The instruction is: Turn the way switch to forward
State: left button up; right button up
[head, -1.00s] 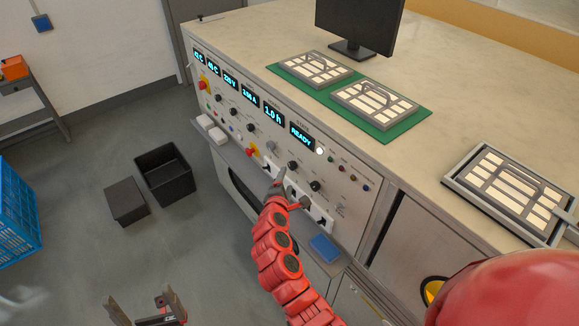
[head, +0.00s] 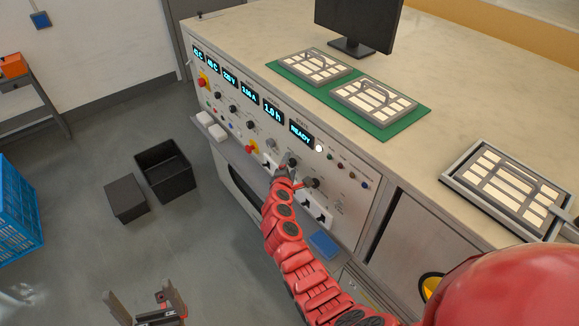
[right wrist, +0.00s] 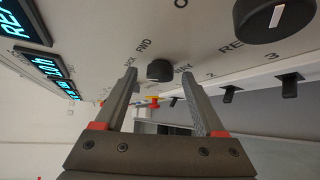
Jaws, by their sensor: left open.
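In the head view the knob (head: 292,162) shows just above my right gripper (head: 289,178). In the right wrist view my right gripper (right wrist: 158,73) is open, its fingertips on either side of the knob; I cannot tell whether they touch it. My left gripper (head: 146,304) is open and empty, low at the left above the floor.
A larger black knob (right wrist: 275,18) sits close to the right gripper, with several toggle switches (right wrist: 231,93) below. A red and yellow emergency button (head: 252,147) is further left on the panel. A ledge holding a blue box (head: 323,245) runs below. Black bins (head: 165,172) stand on the floor.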

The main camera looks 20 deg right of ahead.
grip_shut()
jog(key=shift+f+b, duration=0.15)
jog(key=shift+b, duration=0.2)
jog(key=m+t+h+b, duration=0.1)
jog(key=m+t+b, duration=0.1)
jog(key=b, duration=1.3)
jog(key=f+m+t+h+b, duration=0.1)
jog(key=m+b, duration=0.3)
jog(key=b, duration=1)
jog(key=m+t+h+b, duration=0.2)
jog(key=m+t+b, duration=0.1)
jog(key=b, duration=1.2)
jog(key=shift+f+t+b, duration=0.3)
jog(key=shift+t, duration=0.1)
jog(key=shift+r+m+h+b, duration=0.15)
jog(key=shift+m+h+b, duration=0.15)
jog(key=shift+h+b, duration=0.2)
jog(key=shift+o, duration=0.2)
grip_release()
jog(key=shift+a, duration=0.1)
